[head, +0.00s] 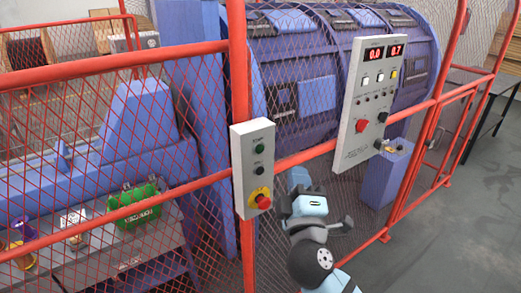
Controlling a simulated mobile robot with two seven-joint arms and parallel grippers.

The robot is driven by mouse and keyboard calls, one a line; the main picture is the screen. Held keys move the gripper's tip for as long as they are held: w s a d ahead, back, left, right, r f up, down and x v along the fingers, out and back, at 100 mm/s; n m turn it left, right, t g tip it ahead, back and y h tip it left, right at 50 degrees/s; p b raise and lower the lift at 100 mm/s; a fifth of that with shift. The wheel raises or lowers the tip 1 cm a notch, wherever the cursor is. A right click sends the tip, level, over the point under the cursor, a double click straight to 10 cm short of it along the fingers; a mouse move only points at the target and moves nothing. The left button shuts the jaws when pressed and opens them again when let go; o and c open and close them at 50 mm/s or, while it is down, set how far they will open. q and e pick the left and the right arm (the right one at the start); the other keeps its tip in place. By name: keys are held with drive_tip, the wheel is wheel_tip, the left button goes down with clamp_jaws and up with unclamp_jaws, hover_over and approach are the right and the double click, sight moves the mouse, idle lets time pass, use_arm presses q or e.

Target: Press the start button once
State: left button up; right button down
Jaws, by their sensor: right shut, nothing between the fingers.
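A grey control box (252,170) is mounted on a red fence post. It carries a green button (260,149) at the top, a dark button (259,169) in the middle and a red mushroom button (263,202) on a yellow base at the bottom. The labels are too small to read, but the green one looks like the start button. My right gripper (299,181) is shut and empty, just right of the box and lower than the green button. It appears apart from the box. My left gripper is out of view.
Red mesh fence (205,120) stands before the blue strander (290,75). A larger panel (354,130) with displays reading 0.0 and 0.7 is at the right, above a blue pedestal (384,178). A green case (135,208) sits behind the mesh. Grey floor is clear at right.

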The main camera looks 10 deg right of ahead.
sight(260, 149)
drive_tip(key=shift+w+a+b, duration=0.1)
drive_tip(key=shift+w+a, duration=0.4)
drive_tip(key=shift+w, duration=0.85)
drive_tip(key=shift+w+a+b, duration=0.1)
drive_tip(key=shift+w+a, duration=0.4)
drive_tip(key=shift+w, duration=0.8)
drive_tip(key=shift+w+a+b, duration=0.1)
drive_tip(key=shift+w+a, duration=0.4)
drive_tip(key=shift+w, duration=0.85)
drive_tip(key=shift+w, duration=0.15)
drive_tip(key=shift+w+a, duration=0.15)
drive_tip(key=shift+w, duration=0.15)
